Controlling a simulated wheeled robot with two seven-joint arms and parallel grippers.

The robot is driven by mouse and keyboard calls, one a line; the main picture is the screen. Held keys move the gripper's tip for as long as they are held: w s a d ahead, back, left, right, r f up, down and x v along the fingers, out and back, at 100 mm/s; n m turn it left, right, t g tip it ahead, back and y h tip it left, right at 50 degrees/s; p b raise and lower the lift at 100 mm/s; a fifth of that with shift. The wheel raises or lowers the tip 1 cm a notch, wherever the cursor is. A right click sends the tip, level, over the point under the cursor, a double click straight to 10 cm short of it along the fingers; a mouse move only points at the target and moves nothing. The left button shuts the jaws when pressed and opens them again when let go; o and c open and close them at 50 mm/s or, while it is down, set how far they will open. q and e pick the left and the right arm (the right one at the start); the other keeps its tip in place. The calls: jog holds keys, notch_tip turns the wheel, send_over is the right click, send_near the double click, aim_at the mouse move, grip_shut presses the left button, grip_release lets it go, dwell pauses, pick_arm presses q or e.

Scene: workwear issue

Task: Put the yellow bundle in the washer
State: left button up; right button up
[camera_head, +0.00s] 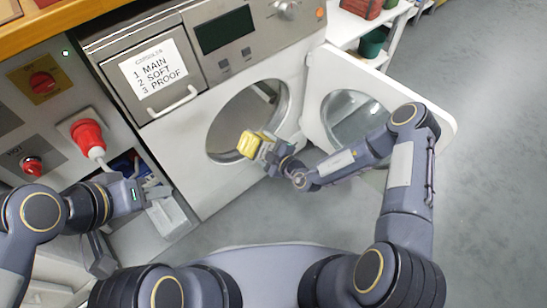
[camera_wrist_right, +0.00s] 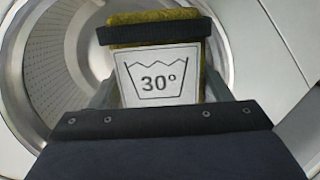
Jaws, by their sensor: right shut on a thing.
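The yellow bundle (camera_head: 248,144) is in the grip of my right gripper (camera_head: 262,148), at the washer's round opening. In the right wrist view the bundle (camera_wrist_right: 152,28) has a dark band and a white label (camera_wrist_right: 160,77) reading 30°, with the drum behind it. My right gripper (camera_wrist_right: 160,95) is shut on it. The washer (camera_head: 205,185) has its door (camera_head: 440,118) swung open to the right. I cannot tell how far inside the bundle is. My left gripper (camera_head: 158,188) is open and empty, left of the washer.
A panel with a red plug (camera_head: 88,136) and red knobs stands left of the washer. A white box-like thing (camera_head: 167,217) is below my left gripper. Shelves with green and red containers (camera_head: 372,43) stand behind the door. The grey floor at right is clear.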

jog(key=w+a+b, duration=0.5)
jog(key=w+a, duration=0.8)
jog(key=w, duration=0.5)
jog(key=o, duration=1.2)
jog(key=shift+o, duration=0.2)
jog(key=p+v, duration=0.4)
jog(key=v, duration=0.3)
jog(key=shift+s+d+r, duration=0.2)
jog(key=shift+s, duration=0.1)
